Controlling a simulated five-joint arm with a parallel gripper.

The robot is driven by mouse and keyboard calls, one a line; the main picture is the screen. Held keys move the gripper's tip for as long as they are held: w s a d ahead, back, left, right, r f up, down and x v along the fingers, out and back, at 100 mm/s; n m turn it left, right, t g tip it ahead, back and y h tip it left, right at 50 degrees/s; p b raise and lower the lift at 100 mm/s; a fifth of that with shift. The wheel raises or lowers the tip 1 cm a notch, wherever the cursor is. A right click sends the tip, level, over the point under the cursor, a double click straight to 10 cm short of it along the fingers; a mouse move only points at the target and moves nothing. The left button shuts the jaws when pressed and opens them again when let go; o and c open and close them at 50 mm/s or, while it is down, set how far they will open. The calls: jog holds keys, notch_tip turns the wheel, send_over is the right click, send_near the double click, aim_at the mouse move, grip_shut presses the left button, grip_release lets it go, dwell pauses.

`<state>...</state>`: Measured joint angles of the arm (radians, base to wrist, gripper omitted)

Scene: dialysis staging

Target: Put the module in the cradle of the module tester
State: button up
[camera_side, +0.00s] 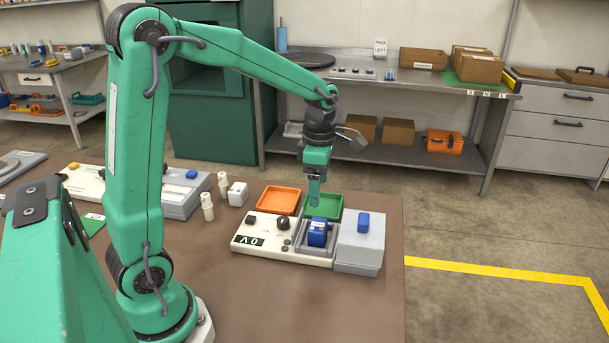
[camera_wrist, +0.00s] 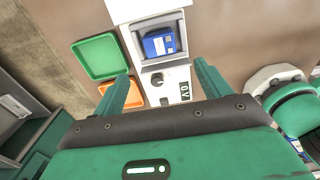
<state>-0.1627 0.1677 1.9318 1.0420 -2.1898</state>
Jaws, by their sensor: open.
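The module tester (camera_side: 262,240) is a cream-white box with black knobs and a display. The module (camera_side: 317,233) is a blue block with a pale label, standing in the recessed cradle at the tester's right part. In the wrist view the module (camera_wrist: 158,44) lies within the cradle's frame (camera_wrist: 184,32); I cannot tell whether it sits fully down. My gripper (camera_side: 314,203) is above and slightly behind the module, pointing down, apart from it. In the wrist view its two fingers (camera_wrist: 161,72) are spread with nothing held between them.
A grey block with a blue top piece (camera_side: 365,245) adjoins the tester's right end. An orange tray (camera_side: 279,201) and a green tray (camera_side: 336,206) lie behind it. White bottles (camera_side: 207,206) and a white cube (camera_side: 237,194) stand left. The brown table's front is clear.

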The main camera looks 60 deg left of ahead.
jog(key=s+d+r+m+t, duration=0.2)
jog(key=s+m, duration=0.6)
jog(key=m, duration=0.5)
jog(key=s+d+r+m+t, duration=0.3)
jog(key=s+m, duration=0.5)
jog(key=m, duration=0.6)
jog(key=shift+s+d+r+t, duration=0.3)
jog(key=shift+d+r, duration=0.4)
jog(key=shift+r, duration=0.6)
